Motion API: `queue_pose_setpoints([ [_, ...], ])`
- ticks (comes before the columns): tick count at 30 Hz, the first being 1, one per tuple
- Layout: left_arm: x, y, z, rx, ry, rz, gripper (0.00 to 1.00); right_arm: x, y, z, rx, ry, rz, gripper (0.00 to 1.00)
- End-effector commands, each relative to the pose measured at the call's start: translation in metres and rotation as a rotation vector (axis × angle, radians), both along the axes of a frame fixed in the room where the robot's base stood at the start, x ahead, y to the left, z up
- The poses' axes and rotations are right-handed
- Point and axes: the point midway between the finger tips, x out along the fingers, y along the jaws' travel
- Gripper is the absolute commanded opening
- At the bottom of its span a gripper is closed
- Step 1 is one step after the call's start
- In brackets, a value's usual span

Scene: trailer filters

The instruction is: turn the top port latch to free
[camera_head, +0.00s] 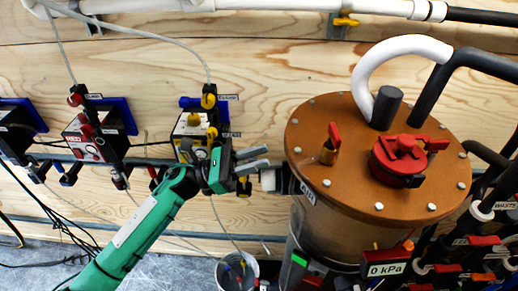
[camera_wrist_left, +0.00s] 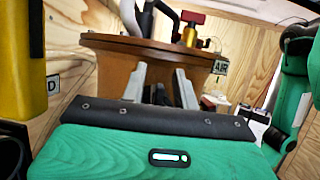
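A round red cap with a raised red handle (camera_head: 402,150) sits on the right part of the copper-brown tank lid (camera_head: 350,190); it looks like the top port latch. A smaller red-handled brass valve (camera_head: 330,145) stands on the lid's left side, and it also shows in the left wrist view (camera_wrist_left: 191,28). My left gripper (camera_head: 269,158) is left of the lid and apart from the red cap. Its two grey fingers are spread with nothing held between them, and they point toward the tank in the left wrist view (camera_wrist_left: 160,82). My right gripper is not in view.
A white curved pipe (camera_head: 390,55) and black hoses (camera_head: 470,65) rise behind the lid. A 0 kPa display (camera_head: 386,269) and several red-handled valves stand in front and right. Yellow and red valve boxes line the wood wall left. A white bucket (camera_head: 236,272) stands below.

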Motion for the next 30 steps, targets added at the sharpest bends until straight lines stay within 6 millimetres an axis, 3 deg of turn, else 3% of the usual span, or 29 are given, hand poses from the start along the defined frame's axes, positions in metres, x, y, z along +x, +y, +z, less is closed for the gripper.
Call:
queue_pose_setpoints([
  [12,0.001,-0.008,0.003,0.001,-0.002,0.0,0.3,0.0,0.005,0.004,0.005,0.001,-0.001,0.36],
  [17,0.001,-0.008,0.003,0.001,-0.001,0.0,0.0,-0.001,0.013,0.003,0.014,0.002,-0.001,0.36],
  [30,0.002,-0.008,0.003,-0.004,0.061,0.001,0.0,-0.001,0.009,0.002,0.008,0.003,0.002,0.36],
])
